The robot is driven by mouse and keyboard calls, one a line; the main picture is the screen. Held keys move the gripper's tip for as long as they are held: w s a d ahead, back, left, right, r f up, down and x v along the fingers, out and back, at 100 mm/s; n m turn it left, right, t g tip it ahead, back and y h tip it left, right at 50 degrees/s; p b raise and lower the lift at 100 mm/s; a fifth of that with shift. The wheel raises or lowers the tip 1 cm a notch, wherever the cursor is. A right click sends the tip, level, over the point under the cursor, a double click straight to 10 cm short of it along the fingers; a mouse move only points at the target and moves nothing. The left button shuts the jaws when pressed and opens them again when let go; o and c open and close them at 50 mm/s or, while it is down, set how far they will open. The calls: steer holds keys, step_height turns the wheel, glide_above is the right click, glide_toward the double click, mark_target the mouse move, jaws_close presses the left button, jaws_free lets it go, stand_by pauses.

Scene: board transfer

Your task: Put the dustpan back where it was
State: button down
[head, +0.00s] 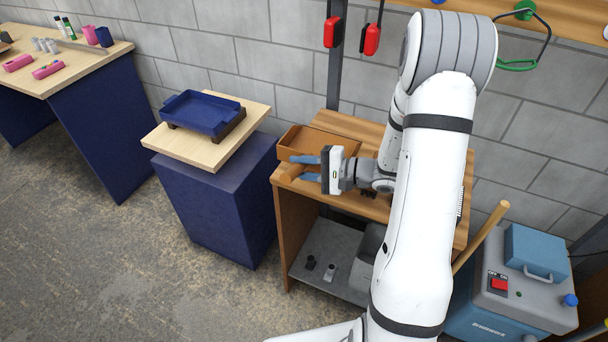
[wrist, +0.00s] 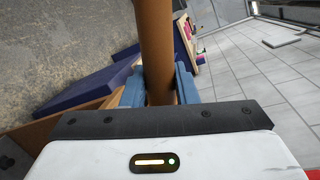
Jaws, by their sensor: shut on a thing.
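My gripper (head: 300,169) is over the left end of the wooden workbench, its blue fingers shut on an orange-brown handle (head: 290,173). In the wrist view the round handle (wrist: 157,40) runs from the top edge down between the two fingers (wrist: 158,88). An orange-brown, shallow, rimmed pan (head: 312,145), which looks like the dustpan, is just behind the fingers at the bench's back left. The join between handle and pan is hidden, and I cannot tell whether the pan touches the bench.
Left of the wooden workbench (head: 345,125), a blue pedestal (head: 215,195) carries a light board (head: 160,138) with a blue tray (head: 205,113). A blue-grey machine (head: 525,285) stands right. Red-black tools (head: 372,40) hang behind. Floor is free in front of the pedestal.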

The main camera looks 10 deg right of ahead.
steer(key=shift+s+f+p, duration=0.15)
steer(key=shift+f+p, duration=0.2)
steer(key=shift+f, duration=2.1)
steer(key=shift+f+b, duration=0.2)
steer(key=shift+b, duration=0.1)
steer(key=c, duration=1.1)
jaws_free()
steer(key=shift+r, duration=0.1)
steer(key=shift+c, duration=0.2)
